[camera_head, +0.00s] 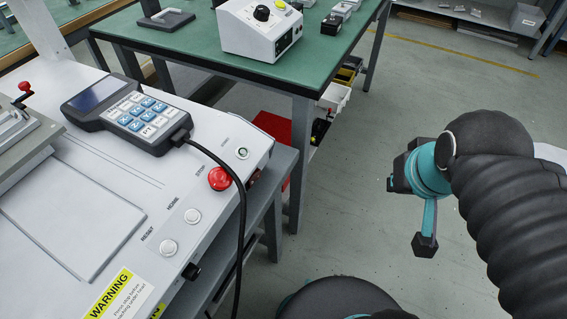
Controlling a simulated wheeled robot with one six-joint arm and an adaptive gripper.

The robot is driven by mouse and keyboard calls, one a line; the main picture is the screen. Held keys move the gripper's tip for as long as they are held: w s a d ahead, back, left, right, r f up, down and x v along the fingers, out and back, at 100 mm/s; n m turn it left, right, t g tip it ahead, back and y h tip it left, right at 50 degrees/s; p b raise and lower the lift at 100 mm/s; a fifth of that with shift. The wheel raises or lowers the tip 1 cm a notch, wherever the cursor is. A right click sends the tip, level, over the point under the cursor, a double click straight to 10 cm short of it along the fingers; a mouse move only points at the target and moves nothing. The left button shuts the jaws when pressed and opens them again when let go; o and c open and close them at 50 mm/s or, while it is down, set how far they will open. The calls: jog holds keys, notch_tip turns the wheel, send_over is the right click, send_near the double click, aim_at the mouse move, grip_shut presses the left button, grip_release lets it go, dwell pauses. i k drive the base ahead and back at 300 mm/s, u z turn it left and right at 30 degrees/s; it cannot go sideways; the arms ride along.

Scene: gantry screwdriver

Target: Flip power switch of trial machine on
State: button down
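The white trial machine (90,180) stands at the left, with a handheld keypad (130,112) lying on it. Along its right edge are two white buttons labelled RESET (168,247) and HOME (193,216), a red STOP button (220,179) and a round green-ringed control (242,153). A small dark and red part (254,179), possibly the power switch, shows partly on the end face behind the cable; its position cannot be told. My gripper (412,212), teal and black, hangs over the floor at the right, well apart from the machine. Its opening is unclear.
A black cable (243,215) runs from the keypad down past the machine's edge. A green workbench (190,50) with a white device (260,28) stands behind. Open floor (350,170) lies between machine and gripper. A shelf (470,15) is at the back right.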

aim_at(256, 175)
jog(key=k, duration=1.3)
jog(key=u, duration=0.5)
